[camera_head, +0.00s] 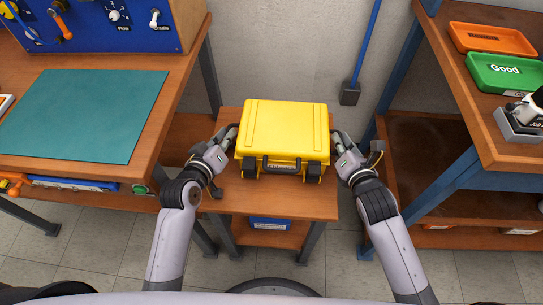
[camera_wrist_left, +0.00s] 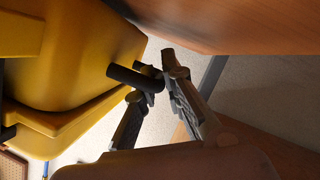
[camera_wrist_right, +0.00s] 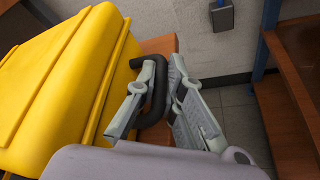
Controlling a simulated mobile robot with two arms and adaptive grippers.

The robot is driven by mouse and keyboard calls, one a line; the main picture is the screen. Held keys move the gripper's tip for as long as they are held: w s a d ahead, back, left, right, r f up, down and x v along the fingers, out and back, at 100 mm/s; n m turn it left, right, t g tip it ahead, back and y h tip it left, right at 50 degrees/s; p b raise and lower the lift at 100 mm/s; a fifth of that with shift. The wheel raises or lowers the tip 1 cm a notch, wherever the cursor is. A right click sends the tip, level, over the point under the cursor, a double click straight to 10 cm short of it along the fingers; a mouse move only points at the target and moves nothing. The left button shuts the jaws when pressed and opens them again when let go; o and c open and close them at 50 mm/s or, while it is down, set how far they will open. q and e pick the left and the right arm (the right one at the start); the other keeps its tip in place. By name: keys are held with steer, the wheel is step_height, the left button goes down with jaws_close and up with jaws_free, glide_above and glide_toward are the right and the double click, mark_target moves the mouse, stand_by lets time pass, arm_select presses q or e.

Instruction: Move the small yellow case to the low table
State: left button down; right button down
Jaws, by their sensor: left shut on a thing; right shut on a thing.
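The small yellow case (camera_head: 285,128) is upright over the low table (camera_head: 270,203), between my two grippers, with its black front handle and latches toward me. I cannot tell whether its underside touches the table top. My left gripper (camera_head: 232,139) is shut on the black side handle at the case's left; the left wrist view shows its fingers (camera_wrist_left: 160,85) around that handle beside the yellow case (camera_wrist_left: 70,60). My right gripper (camera_head: 337,140) is shut on the opposite side handle; the right wrist view shows its fingers (camera_wrist_right: 155,95) on the black handle beside the case (camera_wrist_right: 70,85).
A workbench with a teal mat (camera_head: 85,115) and blue panel (camera_head: 100,25) stands left. A shelf unit at right holds an orange tray (camera_head: 492,39) and a green "Good" tray (camera_head: 503,73). A blue box (camera_head: 270,223) sits on the low table's lower shelf.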

arm_select(q)
steer(key=shift+d+f, duration=0.1)
steer(key=shift+f, duration=0.15)
arm_select(e)
steer(key=shift+f, duration=0.2)
arm_select(q)
steer(key=c, duration=2)
jaws_free()
steer(key=shift+c, duration=0.2)
arm_select(e)
steer(key=c, duration=2)
jaws_free()
steer(key=shift+c, duration=0.2)
arm_select(q)
steer(key=o, duration=0.3)
arm_select(e)
steer(key=o, duration=0.3)
arm_select(q)
steer(key=shift+o, duration=0.2)
arm_select(e)
steer(key=shift+o, duration=0.2)
arm_select(q)
steer(key=shift+s, duration=0.1)
steer(key=v, duration=0.8)
arm_select(e)
steer(key=shift+s, duration=0.1)
arm_select(q)
steer(key=shift+r, duration=0.1)
arm_select(e)
steer(key=v, duration=1.2)
